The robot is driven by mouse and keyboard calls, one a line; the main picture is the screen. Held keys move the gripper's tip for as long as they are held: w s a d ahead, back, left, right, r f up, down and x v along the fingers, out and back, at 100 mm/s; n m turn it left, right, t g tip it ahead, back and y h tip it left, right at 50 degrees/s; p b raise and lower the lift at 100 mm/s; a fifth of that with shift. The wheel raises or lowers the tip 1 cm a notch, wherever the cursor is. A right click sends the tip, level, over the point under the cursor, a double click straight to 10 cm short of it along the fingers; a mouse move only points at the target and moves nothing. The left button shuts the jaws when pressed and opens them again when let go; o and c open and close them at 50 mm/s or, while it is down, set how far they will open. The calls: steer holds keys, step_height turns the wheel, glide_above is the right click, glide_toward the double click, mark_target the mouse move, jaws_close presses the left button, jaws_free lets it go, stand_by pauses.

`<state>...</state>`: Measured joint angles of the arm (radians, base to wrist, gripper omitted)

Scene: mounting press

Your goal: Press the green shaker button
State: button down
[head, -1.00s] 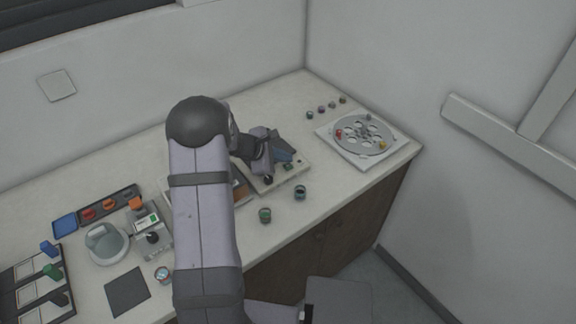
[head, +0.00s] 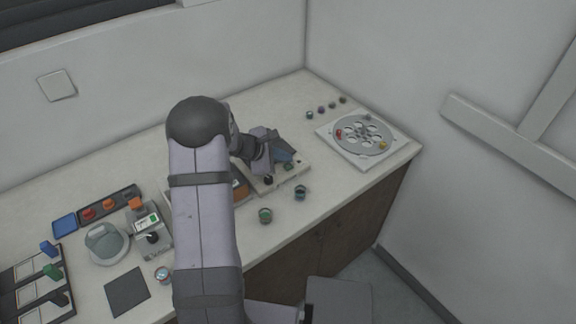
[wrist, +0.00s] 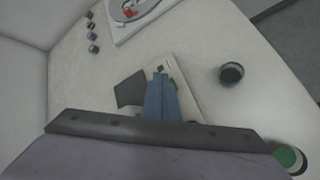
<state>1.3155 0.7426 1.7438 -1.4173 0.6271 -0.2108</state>
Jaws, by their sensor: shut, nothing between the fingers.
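The shaker appears to be the pale, flat device (head: 268,184) below my gripper in the head view. A small dark-green spot (head: 289,166), probably the green button, shows just beneath the fingertips. My gripper (head: 285,157) is shut and empty, with blue fingers pointing down over the right part of the device. The fingers hide most of the button. I cannot tell whether they touch it.
A dark-rimmed cup (head: 300,192) and a green-filled cup (head: 265,215) stand in front of the device. A round disc with holes (head: 364,137) sits on a white base at right. Several small cups stand behind. Other equipment, including a grey round machine (head: 105,243), stands at left.

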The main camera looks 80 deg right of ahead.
mark_target(285, 171)
steer(key=shift+f, duration=0.15)
steer(key=shift+f+b, duration=0.3)
steer(key=shift+b, duration=0.35)
steer(key=shift+f+b, duration=0.5)
steer(key=shift+b, duration=0.1)
stand_by(0.9)
steer(key=shift+r, duration=0.15)
stand_by(0.3)
steer(key=shift+r+p, duration=0.6)
steer(key=shift+r, duration=0.2)
steer(key=shift+r, duration=0.1)
step_height(285, 171, up, 5)
steer(key=p, duration=0.3)
stand_by(0.8)
